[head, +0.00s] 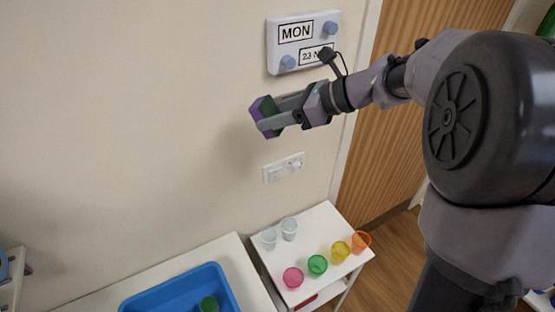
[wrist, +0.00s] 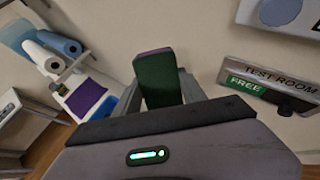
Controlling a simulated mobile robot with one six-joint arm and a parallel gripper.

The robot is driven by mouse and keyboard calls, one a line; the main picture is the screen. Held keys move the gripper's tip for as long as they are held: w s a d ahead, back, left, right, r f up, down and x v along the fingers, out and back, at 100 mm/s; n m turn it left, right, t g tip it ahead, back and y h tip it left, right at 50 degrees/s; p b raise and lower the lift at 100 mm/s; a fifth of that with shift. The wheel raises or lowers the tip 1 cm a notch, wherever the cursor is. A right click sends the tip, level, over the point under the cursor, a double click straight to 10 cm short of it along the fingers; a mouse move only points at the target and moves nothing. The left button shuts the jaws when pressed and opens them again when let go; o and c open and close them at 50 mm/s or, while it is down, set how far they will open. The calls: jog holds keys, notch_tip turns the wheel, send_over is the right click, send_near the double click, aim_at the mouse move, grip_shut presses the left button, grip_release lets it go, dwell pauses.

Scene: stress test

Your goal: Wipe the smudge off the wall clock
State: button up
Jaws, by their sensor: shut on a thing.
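My gripper (head: 270,117) is shut on a block with a green and a purple layer (head: 263,106), perhaps a sponge or eraser. It holds the block up near the cream wall, below and left of a white calendar panel. I cannot tell whether the block touches the wall. In the wrist view, the block (wrist: 158,80) stands between the two grey fingers of my gripper (wrist: 158,92), its green face toward the camera. I see no wall clock and no smudge in either view.
The calendar panel (head: 303,42) reads "MON" and has two blue knobs. A switch plate (head: 284,168) is below. A white table (head: 322,232) bears several coloured cups, beside a blue tray (head: 130,303). The wrist view shows a "TEST ROOM FREE" sign (wrist: 265,78) and paper rolls (wrist: 43,55).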

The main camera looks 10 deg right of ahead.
jog(key=d+r+m+t+h+p, duration=0.2)
jog(key=r+m+t+p, duration=0.15)
jog(key=r, duration=0.85)
jog(key=d+r+m+t+h+p, duration=0.15)
jog(key=r+t+p, duration=0.3)
jog(key=r, duration=0.75)
jog(key=d+r+m+t+h+p, duration=0.1)
jog(key=d+r+m+t+p, duration=0.3)
jog(key=r, duration=0.8)
jog(key=w+a+n+g+p, duration=0.1)
jog(key=w+a, duration=0.2)
jog(key=w, duration=0.3)
jog(key=shift+a, duration=0.35)
jog(key=shift+x, duration=1.05)
jog(key=shift+w+d, duration=0.6)
jog(key=shift+d, duration=1.5)
jog(key=a, duration=0.2)
jog(key=s+a+b, duration=0.1)
jog(key=a, duration=0.1)
jog(key=shift+s+a, duration=0.1)
jog(key=shift+s, duration=0.05)
